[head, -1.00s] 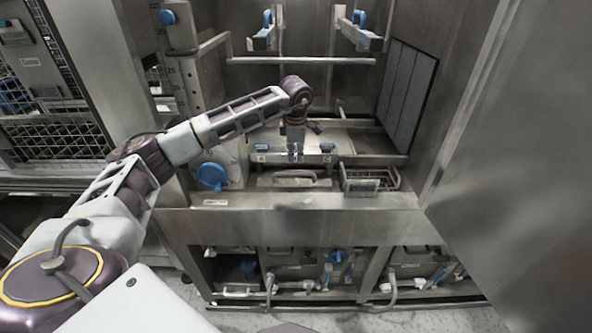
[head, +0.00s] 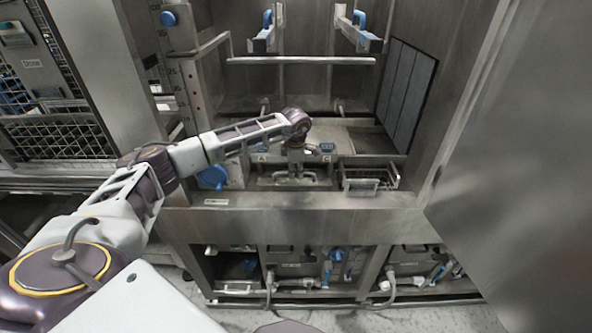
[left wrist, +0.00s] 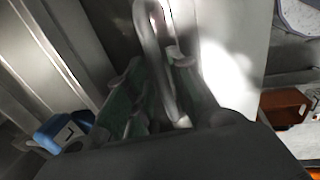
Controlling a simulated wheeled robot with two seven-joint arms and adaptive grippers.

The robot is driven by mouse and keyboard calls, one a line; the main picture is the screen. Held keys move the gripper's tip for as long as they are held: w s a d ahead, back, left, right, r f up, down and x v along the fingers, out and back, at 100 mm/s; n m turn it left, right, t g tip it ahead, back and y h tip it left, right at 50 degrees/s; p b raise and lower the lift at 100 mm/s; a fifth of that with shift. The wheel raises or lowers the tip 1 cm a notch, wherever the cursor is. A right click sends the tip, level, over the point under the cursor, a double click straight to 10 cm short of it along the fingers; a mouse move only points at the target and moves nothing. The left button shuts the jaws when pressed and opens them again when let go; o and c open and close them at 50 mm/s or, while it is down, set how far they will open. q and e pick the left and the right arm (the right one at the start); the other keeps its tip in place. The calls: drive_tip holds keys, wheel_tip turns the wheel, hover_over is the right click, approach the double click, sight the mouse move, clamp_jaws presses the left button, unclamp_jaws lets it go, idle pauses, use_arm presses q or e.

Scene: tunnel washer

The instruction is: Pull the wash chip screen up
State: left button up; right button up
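A pale metal loop handle (head: 314,181) stands in the front of the machine's sump, in the middle. I take it for the handle of the wash chip screen; the screen's body is hidden below. My left gripper (head: 296,178) points down at this handle. In the left wrist view the handle's bar (left wrist: 153,35) runs between the two green-padded fingers of my left gripper (left wrist: 157,62). The fingers look open around the bar, and I see no clear grip on it. My right gripper is out of view.
A wire basket (head: 371,180) sits close to the right of the handle. A horizontal bar (head: 300,60) crosses above the arm, and a large blue knob (head: 212,177) is at the left. A steel door (head: 520,170) fills the right.

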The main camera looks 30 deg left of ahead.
use_arm(q)
drive_tip(key=shift+c, duration=0.5)
clamp_jaws()
drive_tip(key=shift+r, duration=0.1)
drive_tip(key=shift+r, duration=0.25)
wheel_tip(320, 180, up, 14)
drive_tip(key=p, duration=0.5)
